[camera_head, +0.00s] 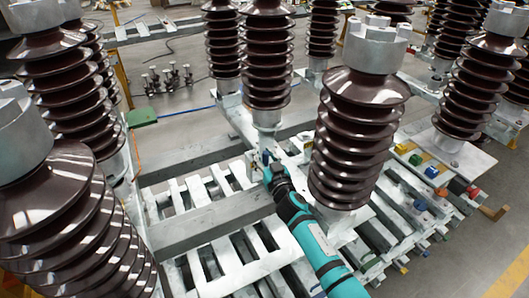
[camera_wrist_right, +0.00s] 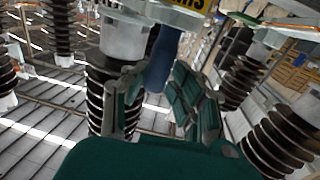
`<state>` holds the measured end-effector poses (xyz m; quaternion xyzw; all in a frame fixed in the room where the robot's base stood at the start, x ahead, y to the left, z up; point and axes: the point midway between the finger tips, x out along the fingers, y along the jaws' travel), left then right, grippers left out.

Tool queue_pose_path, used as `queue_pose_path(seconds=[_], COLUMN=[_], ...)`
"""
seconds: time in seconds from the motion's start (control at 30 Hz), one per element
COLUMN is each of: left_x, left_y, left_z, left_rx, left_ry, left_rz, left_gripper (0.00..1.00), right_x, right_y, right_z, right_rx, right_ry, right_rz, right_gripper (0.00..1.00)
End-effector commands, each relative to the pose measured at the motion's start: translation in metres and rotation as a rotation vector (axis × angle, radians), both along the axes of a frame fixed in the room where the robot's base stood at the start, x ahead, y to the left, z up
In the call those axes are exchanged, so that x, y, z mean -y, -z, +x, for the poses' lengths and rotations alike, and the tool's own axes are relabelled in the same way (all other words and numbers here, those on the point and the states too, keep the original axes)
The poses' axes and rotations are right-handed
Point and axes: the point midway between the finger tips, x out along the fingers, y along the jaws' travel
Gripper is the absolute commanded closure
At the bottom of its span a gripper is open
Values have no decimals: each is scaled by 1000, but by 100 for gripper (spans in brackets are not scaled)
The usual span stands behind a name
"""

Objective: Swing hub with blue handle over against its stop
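The blue handle (camera_wrist_right: 160,62) hangs from the pale metal hub (camera_wrist_right: 178,14) at the top of the right wrist view. My right gripper (camera_wrist_right: 157,85) has a finger on each side of it, closed in to about its width; exact contact is hard to see. In the head view, my right gripper (camera_head: 268,174) reaches in from the lower right to the mechanism at the foot of a middle brown insulator (camera_head: 266,60). The handle is very small there. The stop cannot be made out. My left gripper is not in view.
A large brown insulator (camera_head: 358,125) stands close to the right of my right arm. More ribbed insulators (camera_head: 70,215) stand at the left and the back. Grey beams and slatted metal frames (camera_head: 225,215) lie below. Open floor (camera_head: 180,125) shows at the back left.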

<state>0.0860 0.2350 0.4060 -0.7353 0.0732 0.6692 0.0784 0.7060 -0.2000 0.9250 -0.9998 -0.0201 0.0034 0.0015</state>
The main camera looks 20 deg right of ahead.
Motion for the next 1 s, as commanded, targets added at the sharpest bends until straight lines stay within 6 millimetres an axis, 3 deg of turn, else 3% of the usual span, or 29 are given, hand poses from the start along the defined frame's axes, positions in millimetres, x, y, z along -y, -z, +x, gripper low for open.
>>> queue_pose_path(seconds=[0.03, 0.1, 0.47, 1.0], left_x=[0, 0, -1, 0], left_y=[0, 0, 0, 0], left_z=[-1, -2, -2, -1], left_rx=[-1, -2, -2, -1], left_ry=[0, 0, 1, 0], left_rz=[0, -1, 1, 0], left_gripper=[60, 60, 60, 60], right_x=[0, 1, 3, 5], right_y=[-1, -2, -4, -2], right_z=[0, 1, -4, -104], right_rx=[2, 3, 6, 3], right_ry=[0, 1, 4, 2], right_rz=[0, 0, -3, 0], right_gripper=[66, 57, 57, 57])
